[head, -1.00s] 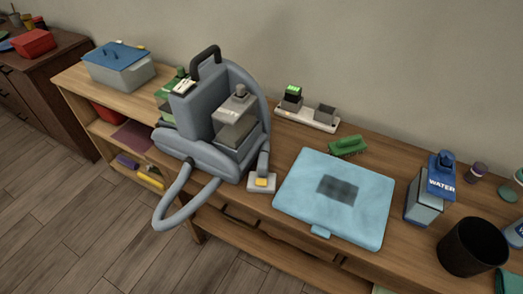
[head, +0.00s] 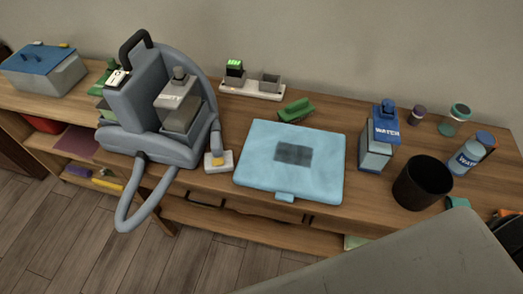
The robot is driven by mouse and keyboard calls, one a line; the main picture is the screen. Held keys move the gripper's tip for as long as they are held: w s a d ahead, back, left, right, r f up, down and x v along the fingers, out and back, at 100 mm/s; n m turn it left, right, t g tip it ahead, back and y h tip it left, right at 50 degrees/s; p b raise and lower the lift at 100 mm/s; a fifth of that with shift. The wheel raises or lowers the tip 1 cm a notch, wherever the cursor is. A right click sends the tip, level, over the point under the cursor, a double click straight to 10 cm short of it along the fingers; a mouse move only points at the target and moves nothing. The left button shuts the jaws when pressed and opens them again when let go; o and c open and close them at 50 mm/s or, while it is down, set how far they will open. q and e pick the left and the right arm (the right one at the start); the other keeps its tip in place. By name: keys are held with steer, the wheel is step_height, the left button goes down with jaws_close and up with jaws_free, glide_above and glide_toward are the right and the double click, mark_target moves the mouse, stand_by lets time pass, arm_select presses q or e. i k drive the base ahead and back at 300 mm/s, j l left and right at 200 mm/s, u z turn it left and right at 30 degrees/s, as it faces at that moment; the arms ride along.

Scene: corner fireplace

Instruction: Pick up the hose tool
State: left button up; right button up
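The hose tool (head: 218,161) is a small pale head with a yellow patch at the end of a grey hose. It rests on the wooden bench (head: 385,205), between the grey-blue cleaning machine (head: 150,105) and a light blue case (head: 265,172). The grey hose (head: 150,205) loops down over the bench's front edge. Neither of my grippers is in view.
A green brush (head: 296,110), a water bottle (head: 377,150) and a black bin (head: 423,183) stand on the bench. A charger base (head: 250,90) sits behind the case. A large grey surface (head: 400,265), unclear what, covers the lower right.

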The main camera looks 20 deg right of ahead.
mark_target(217, 148)
steer(key=k+j, duration=0.1)
steer(key=j, duration=0.35)
steer(key=k+j, duration=0.1)
steer(key=j, duration=0.4)
steer(key=k+j, duration=0.1)
steer(key=j, duration=0.35)
